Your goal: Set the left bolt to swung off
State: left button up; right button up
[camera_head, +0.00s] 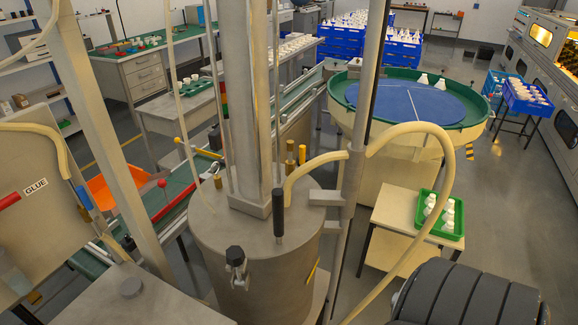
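A bolt with a black knob (236,257) and metal fittings stands roughly upright at the front left rim of a round grey metal tank (210,222). Its lower end sits against the tank's side wall. It is the only such bolt I can make out clearly, and I cannot tell from this view how firmly it is seated. A black upright handle (278,213) stands on the tank lid, right of the bolt. Neither of my grippers is in view.
A square metal column (259,120) rises from the lid. A cream hose (446,170) loops over the right side. A dark ribbed cylinder (470,298) fills the lower right. A small table with a green tray (453,234) of white bulbs stands at right.

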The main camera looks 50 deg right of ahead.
aim_at(236, 255)
jog(key=l+z, duration=0.1)
jog(key=z, duration=0.85)
jog(key=k+l+z, duration=0.2)
jog(key=k+l, duration=0.05)
jog(key=l, duration=0.1)
